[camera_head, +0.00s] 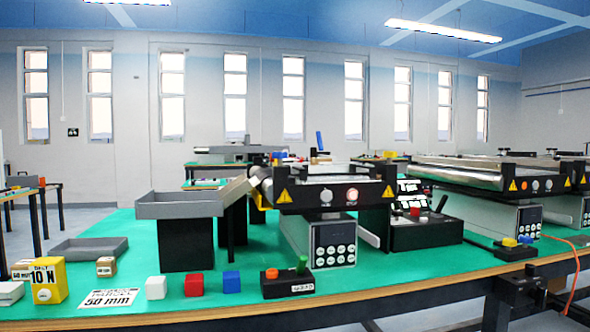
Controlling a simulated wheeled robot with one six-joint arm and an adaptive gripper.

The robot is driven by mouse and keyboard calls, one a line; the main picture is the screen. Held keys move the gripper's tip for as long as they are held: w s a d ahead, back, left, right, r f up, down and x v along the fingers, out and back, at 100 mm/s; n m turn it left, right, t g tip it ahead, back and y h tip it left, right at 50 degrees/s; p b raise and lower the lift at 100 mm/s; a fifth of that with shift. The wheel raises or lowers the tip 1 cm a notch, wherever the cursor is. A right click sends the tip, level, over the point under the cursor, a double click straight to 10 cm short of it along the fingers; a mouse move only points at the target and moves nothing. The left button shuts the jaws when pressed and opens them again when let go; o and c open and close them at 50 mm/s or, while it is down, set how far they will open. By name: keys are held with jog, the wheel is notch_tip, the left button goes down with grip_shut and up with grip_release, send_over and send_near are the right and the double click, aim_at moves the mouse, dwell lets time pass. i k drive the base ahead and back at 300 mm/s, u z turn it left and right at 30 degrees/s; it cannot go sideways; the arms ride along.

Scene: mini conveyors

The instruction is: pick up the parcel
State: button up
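A small brown box with a pale label (106,267), the most parcel-like thing, sits on the green tabletop at the left. A white card with black print reading "50 mm" (110,298) lies flat in front of it; its upper line is hard to read. To the right of the card stand a white cube (155,288), a red cube (194,285) and a blue cube (232,281), apart from each other. Which of these the task calls the parcel is not certain. My gripper is not in view.
A yellow "10 N" block (49,281) stands at the left. A shallow grey tray (88,250) lies behind. A raised grey tray (180,205) adjoins the conveyor (325,186). A black button box (287,284) sits right of the cubes.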

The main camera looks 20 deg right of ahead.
aim_at(316, 161)
jog(key=u, duration=2.2)
jog(key=k, duration=1.5)
jog(key=z, duration=2.4)
